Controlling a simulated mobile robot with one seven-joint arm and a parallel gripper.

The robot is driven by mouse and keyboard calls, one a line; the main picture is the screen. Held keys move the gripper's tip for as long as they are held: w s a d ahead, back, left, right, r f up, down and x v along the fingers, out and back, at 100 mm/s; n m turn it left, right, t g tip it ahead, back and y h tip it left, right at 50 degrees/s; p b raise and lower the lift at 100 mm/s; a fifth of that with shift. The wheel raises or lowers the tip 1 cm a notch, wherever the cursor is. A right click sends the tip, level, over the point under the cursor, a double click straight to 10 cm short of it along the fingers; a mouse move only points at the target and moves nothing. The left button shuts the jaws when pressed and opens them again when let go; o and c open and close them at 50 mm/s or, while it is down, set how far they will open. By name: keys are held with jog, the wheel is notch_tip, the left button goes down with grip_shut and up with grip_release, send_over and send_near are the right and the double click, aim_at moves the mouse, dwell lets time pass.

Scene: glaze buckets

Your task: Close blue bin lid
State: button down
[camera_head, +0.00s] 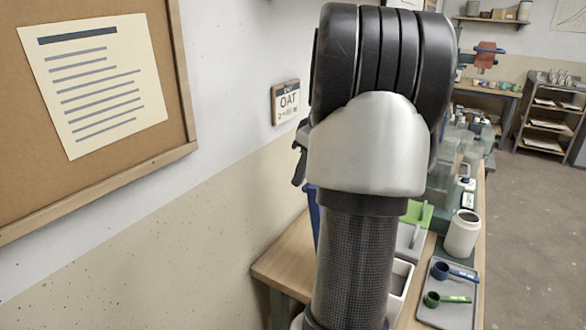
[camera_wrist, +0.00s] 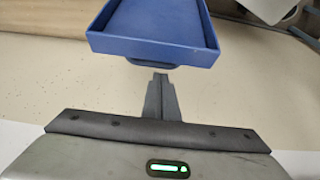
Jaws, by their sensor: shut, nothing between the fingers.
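The blue bin lid (camera_wrist: 155,22) shows at the top of the wrist view as a shallow blue panel with a raised rim. A darker loop or lip (camera_wrist: 150,64) lies under its near edge. My gripper (camera_wrist: 160,76) is shut and empty, its fingertips just below that lip; whether they touch it I cannot tell. In the head view a narrow strip of the blue bin (camera_head: 313,212) shows left of my arm. My arm hides the rest of the bin and most of my gripper there.
The wooden bench (camera_head: 285,262) runs along the wall. Right of my arm stand a white jar (camera_head: 463,234), a grey tray (camera_head: 447,312) with blue and green scoops, and a white container (camera_head: 399,285).

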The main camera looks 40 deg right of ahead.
jog(key=shift+s+d, duration=0.1)
jog(key=shift+s, duration=0.3)
